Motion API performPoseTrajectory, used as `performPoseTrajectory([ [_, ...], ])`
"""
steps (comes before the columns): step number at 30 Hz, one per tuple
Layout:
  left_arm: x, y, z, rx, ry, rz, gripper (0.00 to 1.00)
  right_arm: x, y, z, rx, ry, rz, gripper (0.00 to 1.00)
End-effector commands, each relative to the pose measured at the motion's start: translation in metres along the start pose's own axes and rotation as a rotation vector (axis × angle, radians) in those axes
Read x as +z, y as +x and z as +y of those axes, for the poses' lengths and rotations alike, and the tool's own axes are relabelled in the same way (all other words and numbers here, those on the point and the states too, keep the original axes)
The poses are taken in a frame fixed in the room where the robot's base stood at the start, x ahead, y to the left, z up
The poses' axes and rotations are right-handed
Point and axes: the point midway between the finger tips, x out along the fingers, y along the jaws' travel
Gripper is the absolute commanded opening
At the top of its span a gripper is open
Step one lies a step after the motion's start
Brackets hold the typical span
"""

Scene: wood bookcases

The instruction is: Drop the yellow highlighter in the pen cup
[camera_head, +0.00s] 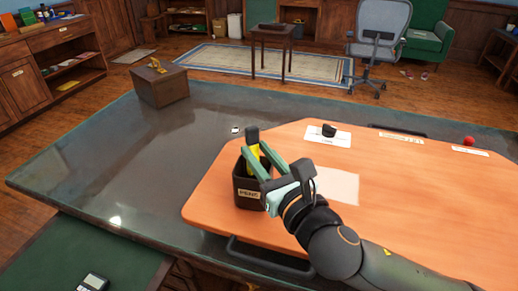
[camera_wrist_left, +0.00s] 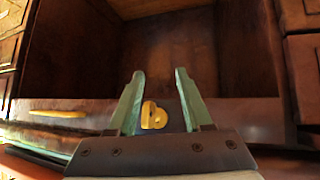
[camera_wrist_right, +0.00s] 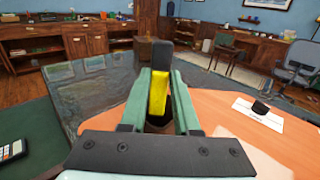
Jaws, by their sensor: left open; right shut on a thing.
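The dark pen cup (camera_head: 247,193), labelled PENS, stands on the orange board. My right gripper (camera_head: 256,151) is shut on the yellow highlighter (camera_head: 254,161), which is upright with its dark cap at the top. In the head view the highlighter's lower end is over or in the cup's mouth; I cannot tell how deep. The right wrist view shows the highlighter (camera_wrist_right: 158,95) between the fingers, with part of the cup behind and below. My left gripper (camera_wrist_left: 160,85) is open and empty, facing a wooden compartment, and is outside the head view.
The orange board (camera_head: 430,215) carries white label cards and a small black object (camera_head: 329,130). A red ball (camera_head: 469,141) is at its far right. A wooden box (camera_head: 160,87) stands at the desk's far left. A yellow shape (camera_wrist_left: 153,116) shows beyond my left fingers.

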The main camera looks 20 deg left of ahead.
Motion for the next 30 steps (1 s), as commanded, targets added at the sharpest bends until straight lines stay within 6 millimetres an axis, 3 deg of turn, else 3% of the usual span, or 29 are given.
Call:
performPoseTrajectory([
  [12, 0.007, 0.01, -0.002, 0.0, 0.005, 0.008, 0.5, -0.032, 0.0, 0.0, 0.0, 0.0, 0.001, 0.0],
  [26, 0.013, 0.008, -0.003, -0.003, 0.003, 0.0, 0.5, -0.036, 0.0, 0.0, 0.001, 0.0, 0.001, 0.0],
  [27, 0.013, 0.008, -0.003, -0.003, 0.003, -0.001, 0.5, -0.036, 0.0, 0.0, 0.001, 0.0, 0.001, 0.31],
  [30, 0.014, 0.008, -0.003, -0.003, 0.003, -0.002, 0.5, -0.035, 0.0, 0.0, 0.001, 0.0, 0.001, 0.42],
])
